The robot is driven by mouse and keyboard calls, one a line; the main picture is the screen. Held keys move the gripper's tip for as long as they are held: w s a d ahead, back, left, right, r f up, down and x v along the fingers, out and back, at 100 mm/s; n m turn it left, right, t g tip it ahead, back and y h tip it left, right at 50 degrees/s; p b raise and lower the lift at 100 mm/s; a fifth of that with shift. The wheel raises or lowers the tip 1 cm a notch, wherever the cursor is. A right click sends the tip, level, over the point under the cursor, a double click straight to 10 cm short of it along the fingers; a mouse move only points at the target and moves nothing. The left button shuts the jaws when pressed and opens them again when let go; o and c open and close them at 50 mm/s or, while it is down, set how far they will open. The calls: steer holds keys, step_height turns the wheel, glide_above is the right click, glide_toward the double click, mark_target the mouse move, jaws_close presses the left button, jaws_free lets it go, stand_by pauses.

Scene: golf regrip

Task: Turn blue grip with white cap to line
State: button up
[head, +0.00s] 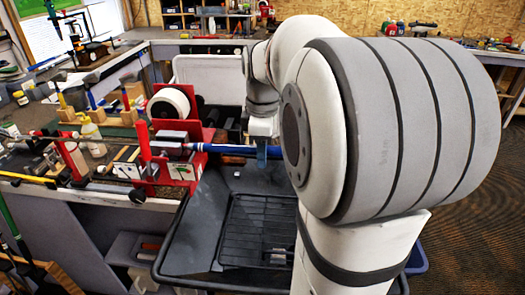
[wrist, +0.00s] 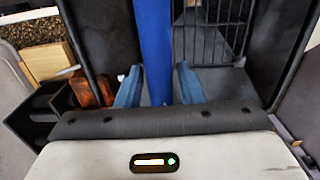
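The blue grip (head: 228,149) is on a club shaft that runs level out of the red vise (head: 172,150) in the head view. Its right end passes behind my arm, and the white cap is not in sight. In the wrist view the blue grip (wrist: 153,45) runs down between the two blue fingers of my gripper (wrist: 158,84). The fingers stand apart, with a gap on the right side of the grip and little or none on the left. My gripper (head: 262,153) is at the grip near its hidden end in the head view. I cannot make out the line.
A black tray (head: 190,240) with a grid rack (head: 258,225) lies below the grip. A white roll (head: 170,103) stands behind the vise. The bench (head: 100,195) at left is crowded with bottles and tools. A dark box (wrist: 30,115) shows at the wrist view's left.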

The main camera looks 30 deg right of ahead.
jaws_close()
steer(key=shift+f+t+h+b, duration=0.1)
steer(key=shift+t+h+b, duration=0.45)
steer(key=shift+b, duration=0.95)
